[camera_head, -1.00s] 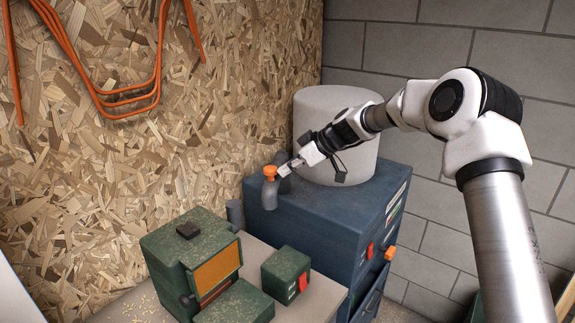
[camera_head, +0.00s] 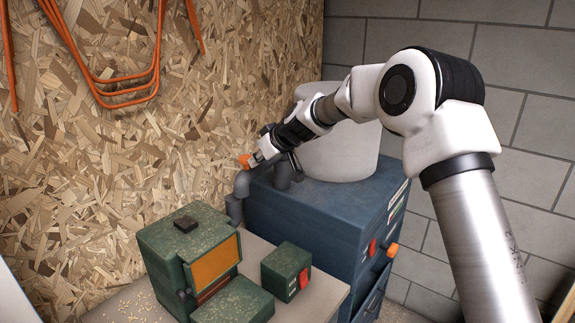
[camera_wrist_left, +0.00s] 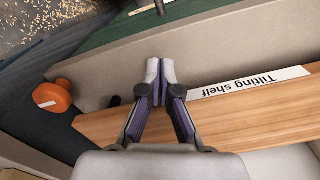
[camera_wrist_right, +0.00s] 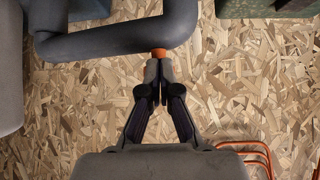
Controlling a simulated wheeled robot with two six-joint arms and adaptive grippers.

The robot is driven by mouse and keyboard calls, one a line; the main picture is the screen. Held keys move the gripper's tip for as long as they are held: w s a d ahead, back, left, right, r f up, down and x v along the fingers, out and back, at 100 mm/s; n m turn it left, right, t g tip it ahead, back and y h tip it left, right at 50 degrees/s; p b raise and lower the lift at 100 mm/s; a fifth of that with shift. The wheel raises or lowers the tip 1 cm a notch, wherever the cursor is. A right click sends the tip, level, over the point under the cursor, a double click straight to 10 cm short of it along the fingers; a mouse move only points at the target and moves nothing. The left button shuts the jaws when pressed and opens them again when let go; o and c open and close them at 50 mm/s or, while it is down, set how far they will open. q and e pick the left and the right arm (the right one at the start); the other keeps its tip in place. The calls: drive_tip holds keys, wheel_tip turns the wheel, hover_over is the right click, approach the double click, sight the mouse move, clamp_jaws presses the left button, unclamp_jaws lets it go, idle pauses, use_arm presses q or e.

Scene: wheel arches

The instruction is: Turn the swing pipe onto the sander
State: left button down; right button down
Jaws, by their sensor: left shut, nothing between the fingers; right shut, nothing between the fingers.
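The swing pipe (camera_head: 242,184) is a grey bent pipe with an orange grip (camera_head: 245,160) at its free end. That end is over or at the upright grey stub (camera_head: 235,208) beside the sander (camera_head: 190,255); I cannot tell whether they touch. My right gripper (camera_head: 256,158) is shut and empty, its tips against or very near the orange grip. In the right wrist view the tips (camera_wrist_right: 160,64) are just below the orange piece (camera_wrist_right: 158,53) and the pipe's bend (camera_wrist_right: 180,22). My left gripper (camera_wrist_left: 160,68) is shut and empty, over a wooden board.
A blue cabinet (camera_head: 310,225) with a big light grey drum (camera_head: 345,155) stands behind. A small green box with a red switch (camera_head: 288,270) sits beside the sander. A chipboard wall is close on the left. An orange knob (camera_wrist_left: 52,96) and a "Tilting shelf" label (camera_wrist_left: 250,83) show near my left gripper.

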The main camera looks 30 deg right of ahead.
sight(244, 159)
use_arm(q)
drive_tip(key=shift+r, duration=0.15)
use_arm(e)
drive_tip(key=w+a, duration=0.2)
drive_tip(key=shift+w, duration=0.4)
use_arm(q)
drive_tip(key=shift+d, duration=0.1)
use_arm(e)
drive_tip(key=shift+r, duration=0.2)
use_arm(q)
drive_tip(key=shift+s, duration=0.1)
